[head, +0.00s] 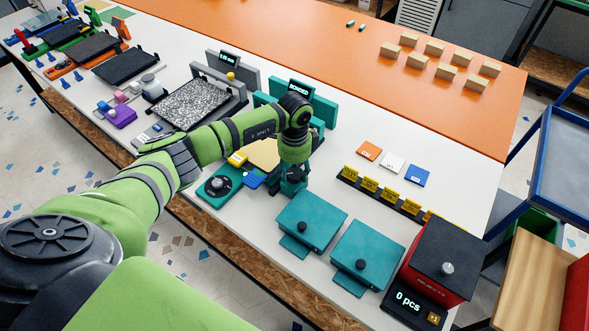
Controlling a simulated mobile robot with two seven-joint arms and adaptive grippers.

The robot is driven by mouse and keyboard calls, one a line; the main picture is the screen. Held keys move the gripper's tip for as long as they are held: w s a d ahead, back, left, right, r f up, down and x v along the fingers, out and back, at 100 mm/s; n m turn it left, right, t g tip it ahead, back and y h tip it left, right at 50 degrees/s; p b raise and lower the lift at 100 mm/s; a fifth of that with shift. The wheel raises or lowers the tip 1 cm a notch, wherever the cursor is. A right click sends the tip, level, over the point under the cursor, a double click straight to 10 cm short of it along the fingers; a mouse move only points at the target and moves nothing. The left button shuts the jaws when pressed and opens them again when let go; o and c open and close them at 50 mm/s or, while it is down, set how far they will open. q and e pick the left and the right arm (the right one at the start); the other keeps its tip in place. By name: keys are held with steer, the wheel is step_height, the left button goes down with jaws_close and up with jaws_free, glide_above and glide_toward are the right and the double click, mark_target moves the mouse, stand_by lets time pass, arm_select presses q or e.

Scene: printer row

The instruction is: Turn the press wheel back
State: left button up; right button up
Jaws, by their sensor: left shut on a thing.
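My left arm reaches over the teal press station (318,106), whose small display is lit. My left gripper (291,184) points down at the station's front right corner. It is shut on what appears to be the press wheel, which the fingers and wrist mostly hide. I cannot tell how far the wheel is turned. A beige plate (264,153) lies in the station, partly behind my arm. My right gripper is not in view.
Two teal lidded boxes (312,221) (367,255) and a red bin with a dark lid (441,262) stand to the right. Yellow-labelled slots (390,194) and coloured cards (392,162) lie behind them.

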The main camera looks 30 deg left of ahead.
mark_target(294, 173)
arm_select(q)
steer(key=o, duration=1.2)
steer(key=shift+c, duration=0.2)
steer(key=shift+r, duration=0.3)
step_height(294, 173, up, 11)
steer(key=shift+r, duration=0.2)
steer(key=shift+f, duration=0.1)
